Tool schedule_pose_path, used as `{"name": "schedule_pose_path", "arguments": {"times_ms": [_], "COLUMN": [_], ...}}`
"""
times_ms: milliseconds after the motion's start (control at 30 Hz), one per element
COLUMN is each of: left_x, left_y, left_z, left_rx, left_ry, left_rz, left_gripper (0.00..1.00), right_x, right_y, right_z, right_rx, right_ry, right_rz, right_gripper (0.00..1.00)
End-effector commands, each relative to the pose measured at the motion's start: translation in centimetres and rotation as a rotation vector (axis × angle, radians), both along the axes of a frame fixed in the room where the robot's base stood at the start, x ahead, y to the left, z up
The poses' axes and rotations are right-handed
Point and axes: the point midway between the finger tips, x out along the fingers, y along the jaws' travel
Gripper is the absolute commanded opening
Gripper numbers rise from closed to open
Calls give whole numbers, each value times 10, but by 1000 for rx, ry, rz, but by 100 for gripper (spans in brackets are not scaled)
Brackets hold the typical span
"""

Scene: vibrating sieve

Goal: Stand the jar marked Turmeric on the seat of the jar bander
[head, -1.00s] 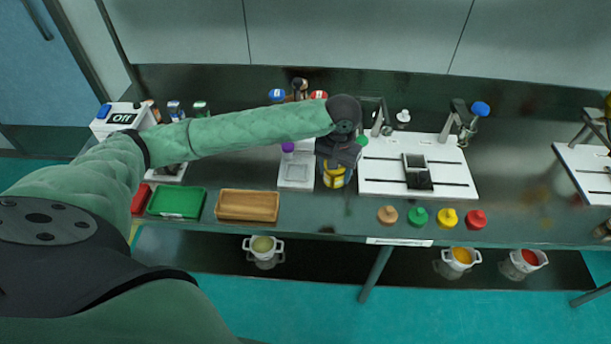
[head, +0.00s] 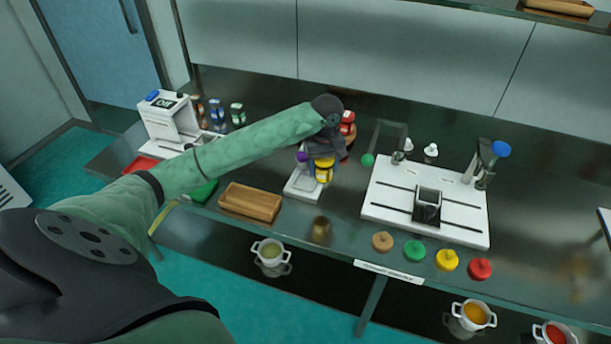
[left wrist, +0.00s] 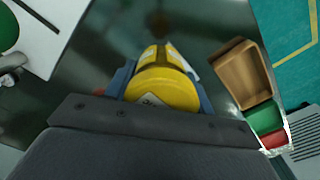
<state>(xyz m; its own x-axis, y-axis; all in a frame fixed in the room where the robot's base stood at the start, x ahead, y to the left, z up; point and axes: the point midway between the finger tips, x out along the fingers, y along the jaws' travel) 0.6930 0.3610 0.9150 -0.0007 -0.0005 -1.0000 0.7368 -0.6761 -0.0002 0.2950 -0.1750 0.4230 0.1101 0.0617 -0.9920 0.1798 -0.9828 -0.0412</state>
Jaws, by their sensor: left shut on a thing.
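My left gripper (head: 323,158) is shut on a jar with a yellow lid and yellow label (head: 324,172); its lettering is too small to read. The jar looks raised off the table, near the right edge of a small white stand (head: 303,187). In the left wrist view the jar's yellow lid (left wrist: 163,88) sits between the blue-grey fingers (left wrist: 163,80). A white slotted base (head: 385,202) with a black block (head: 427,206) stands to the right; it may be the jar bander, but no name is readable on it. My right gripper is not in view.
A purple-lidded jar (head: 302,156) is close behind the held jar. Red-lidded jars (head: 347,122) stand behind the gripper. A wooden tray (head: 250,202) lies left. Brown, green, yellow and red knobbed pieces (head: 447,260) line the front edge. A white machine (head: 170,122) is far left.

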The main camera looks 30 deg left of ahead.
Motion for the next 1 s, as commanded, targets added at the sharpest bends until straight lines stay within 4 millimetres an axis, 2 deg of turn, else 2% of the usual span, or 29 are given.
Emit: {"name": "schedule_pose_path", "arguments": {"times_ms": [100, 433, 667, 1000], "left_x": [7, 26, 29, 29], "left_y": [23, 74, 84, 84], "left_z": [-10, -44, -55, -89], "left_rx": [3, 2, 1, 0], "left_ry": [2, 1, -1, 0], "left_rz": [2, 0, -3, -3], "left_gripper": [25, 25, 25, 25], "right_x": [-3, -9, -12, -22], "right_y": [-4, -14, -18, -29], "right_z": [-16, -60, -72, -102], "right_rx": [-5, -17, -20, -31], "right_ry": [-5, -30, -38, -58], "right_rz": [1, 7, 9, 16], "right_gripper": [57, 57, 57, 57]}}
